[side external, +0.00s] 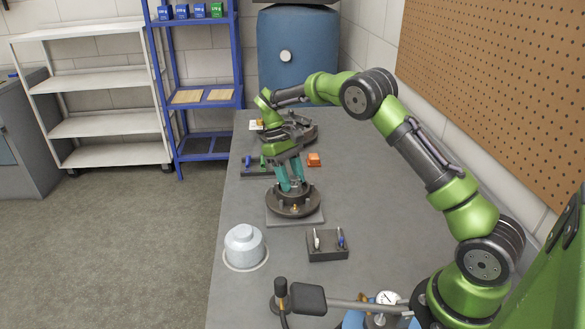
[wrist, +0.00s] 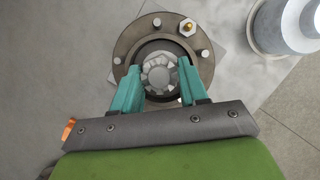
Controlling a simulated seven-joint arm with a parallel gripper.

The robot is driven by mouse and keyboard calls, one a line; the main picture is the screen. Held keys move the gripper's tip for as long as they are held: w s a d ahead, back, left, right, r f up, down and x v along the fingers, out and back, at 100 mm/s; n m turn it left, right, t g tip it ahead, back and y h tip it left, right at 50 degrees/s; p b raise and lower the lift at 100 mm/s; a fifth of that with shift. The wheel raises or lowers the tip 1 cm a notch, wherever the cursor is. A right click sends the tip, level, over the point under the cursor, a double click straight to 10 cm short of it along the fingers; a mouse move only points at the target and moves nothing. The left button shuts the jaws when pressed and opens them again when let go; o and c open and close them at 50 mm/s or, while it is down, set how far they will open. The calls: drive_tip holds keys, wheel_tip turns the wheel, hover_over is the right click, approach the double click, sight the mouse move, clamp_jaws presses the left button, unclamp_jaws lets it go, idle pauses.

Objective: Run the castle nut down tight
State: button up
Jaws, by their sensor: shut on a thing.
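The castle nut (wrist: 158,73) is a pale grey, notched ring at the middle of the round dark hub (wrist: 126,40) in the wrist view. My gripper (wrist: 160,82) has its two teal fingers on either side of the nut, shut on it. In the side external view my gripper (side external: 291,184) points down into the hub (side external: 276,205), and the fingers hide the nut there. The hub's flange carries several studs, and one holds a brass-coloured nut (wrist: 187,27). I cannot tell how far down the castle nut sits.
The hub stands on a light square plate (side external: 296,221) on the grey bench (side external: 350,200). A pale grey stepped cylinder (side external: 244,246) stands at front left. A dark holder (side external: 328,252) with two upright items is in front.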

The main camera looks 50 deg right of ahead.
drive_tip(key=m+y, duration=0.1)
drive_tip(key=m, duration=0.2)
drive_tip(key=m+t+y, duration=0.1)
drive_tip(key=m, duration=0.2)
drive_tip(key=shift+d+r+m, duration=0.1)
drive_tip(key=shift+d+m, duration=0.05)
drive_tip(key=shift+m, duration=0.15)
idle(0.4)
drive_tip(key=o, duration=0.8)
drive_tip(key=v, duration=1.2)
drive_tip(key=shift+s+d, duration=0.1)
drive_tip(key=shift+d, duration=0.05)
drive_tip(key=shift+d, duration=0.1)
